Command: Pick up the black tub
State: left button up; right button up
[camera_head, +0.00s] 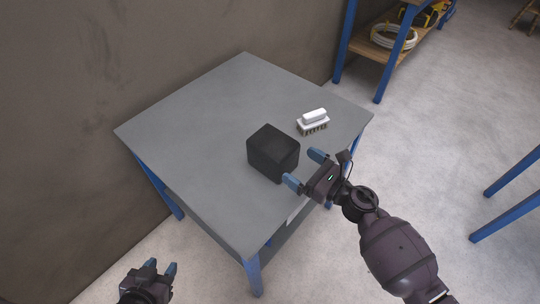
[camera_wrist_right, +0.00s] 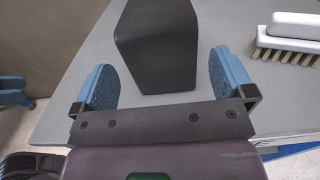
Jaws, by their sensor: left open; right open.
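The black tub (camera_head: 272,152) is a dark box-shaped thing standing on the grey table, right of its middle. It also shows in the right wrist view (camera_wrist_right: 158,45), ahead of and partly between my right gripper's fingers. My right gripper (camera_head: 305,169) is open at the tub's right side, its two blue fingertips spread. In the right wrist view a gap shows between each finger and the tub, and nothing is held. My left gripper (camera_head: 161,268) is open and empty, low at the left, off the table and far from the tub.
The grey table (camera_head: 190,130) has bare surface left of and behind the tub. A white brush (camera_head: 313,121) with bristles down lies right of the tub, close to my right gripper. A wall is behind at left; a blue-framed shelf (camera_head: 373,52) stands at the back right.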

aim_at(291, 158)
jog(key=x, duration=0.5)
jog(key=shift+s+a+r, duration=0.1)
jog(key=shift+r, duration=0.25)
jog(key=shift+w+a+f, duration=0.1)
jog(key=shift+w+a, duration=0.3)
jog(key=shift+a, duration=0.15)
jog(key=c, duration=0.7)
